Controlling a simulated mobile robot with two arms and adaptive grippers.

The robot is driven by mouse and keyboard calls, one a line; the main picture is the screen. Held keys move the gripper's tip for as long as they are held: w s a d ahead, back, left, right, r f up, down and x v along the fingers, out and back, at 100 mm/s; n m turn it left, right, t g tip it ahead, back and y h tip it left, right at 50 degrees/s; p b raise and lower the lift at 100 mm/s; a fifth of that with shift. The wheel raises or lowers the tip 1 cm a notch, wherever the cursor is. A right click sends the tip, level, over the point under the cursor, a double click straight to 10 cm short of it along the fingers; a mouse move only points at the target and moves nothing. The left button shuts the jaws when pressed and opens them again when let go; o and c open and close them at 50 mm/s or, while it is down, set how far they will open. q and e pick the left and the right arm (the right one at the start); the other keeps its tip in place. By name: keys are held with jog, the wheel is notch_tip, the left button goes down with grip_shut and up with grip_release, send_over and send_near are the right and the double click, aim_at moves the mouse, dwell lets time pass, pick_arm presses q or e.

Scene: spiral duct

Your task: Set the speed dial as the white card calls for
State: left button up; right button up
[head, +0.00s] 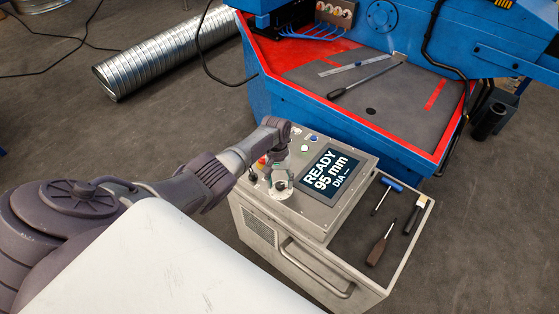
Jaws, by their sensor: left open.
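The control panel (312,207) is a grey box on a cart, with a dial (281,193) at its near left corner. The dial looks like a pale round plate with a dark knob; its marks and setting are too small to read. My left gripper (279,178) points down right over the dial, with its fingers open around or just above the knob; I cannot tell whether they touch it. I cannot make out the white card. My right gripper is not in view.
The blue machine (310,109) stands behind. A spiral duct (165,55) lies on the floor.

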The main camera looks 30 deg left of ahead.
pick_arm(q)
jog(key=v, duration=1.2)
